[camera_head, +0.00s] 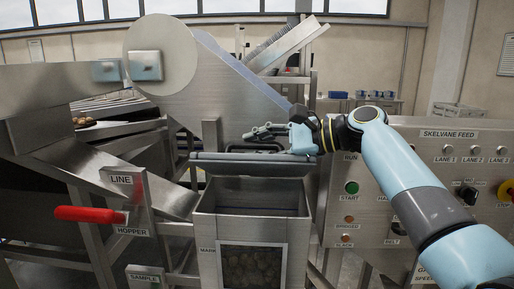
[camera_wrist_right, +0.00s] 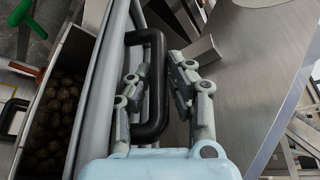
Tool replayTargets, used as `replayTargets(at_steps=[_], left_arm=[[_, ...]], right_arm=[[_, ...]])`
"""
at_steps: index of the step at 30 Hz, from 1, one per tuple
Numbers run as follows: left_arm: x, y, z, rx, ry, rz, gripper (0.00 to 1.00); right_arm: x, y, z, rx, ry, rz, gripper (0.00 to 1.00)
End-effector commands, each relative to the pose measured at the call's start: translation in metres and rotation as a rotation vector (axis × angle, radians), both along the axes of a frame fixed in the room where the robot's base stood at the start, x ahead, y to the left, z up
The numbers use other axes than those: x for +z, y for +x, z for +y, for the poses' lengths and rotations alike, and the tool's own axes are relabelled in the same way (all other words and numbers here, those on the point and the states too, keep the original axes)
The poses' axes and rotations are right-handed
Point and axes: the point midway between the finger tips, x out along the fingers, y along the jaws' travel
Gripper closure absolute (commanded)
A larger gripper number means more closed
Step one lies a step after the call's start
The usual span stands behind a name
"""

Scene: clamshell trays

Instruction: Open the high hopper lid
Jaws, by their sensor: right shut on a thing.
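The high hopper (camera_head: 250,195) is a steel bin in the middle of the head view, with its mouth uncovered. Its grey lid (camera_head: 253,165) is raised at the back of the mouth and shows nearly edge-on. In the right wrist view the lid (camera_wrist_right: 103,90) runs as a long pale panel, with a black loop handle (camera_wrist_right: 158,85) on it. My right gripper (camera_head: 268,132) is behind the lid's top edge. In the wrist view its fingers (camera_wrist_right: 158,98) are on either side of the handle's bar, shut on it. My left gripper is not in view.
Brown round produce (camera_wrist_right: 55,115) lies in the hopper and shows through its front window (camera_head: 252,268). A red lever (camera_head: 90,214) by the LINE and HOPPER labels is at left. A control panel (camera_head: 425,170) stands close at right, behind my right arm.

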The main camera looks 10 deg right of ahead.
Motion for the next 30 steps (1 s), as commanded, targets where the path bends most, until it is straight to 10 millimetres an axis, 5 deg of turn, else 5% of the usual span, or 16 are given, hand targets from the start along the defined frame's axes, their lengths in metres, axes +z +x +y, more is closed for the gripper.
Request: replayTargets(at_steps=[14,15,20,30], left_arm=[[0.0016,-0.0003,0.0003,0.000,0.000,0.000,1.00],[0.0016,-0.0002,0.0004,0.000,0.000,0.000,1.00],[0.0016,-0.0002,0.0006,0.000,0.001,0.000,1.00],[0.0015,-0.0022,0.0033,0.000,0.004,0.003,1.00]], right_arm=[[0.0108,0.0035,0.0017,0.001,0.013,-0.017,1.00],[0.0109,0.0035,0.0016,0.001,0.012,-0.018,0.81],[0.0089,0.0031,0.0014,0.001,0.010,-0.014,0.60],[0.0117,0.0029,0.0007,0.001,0.008,-0.010,0.60]])
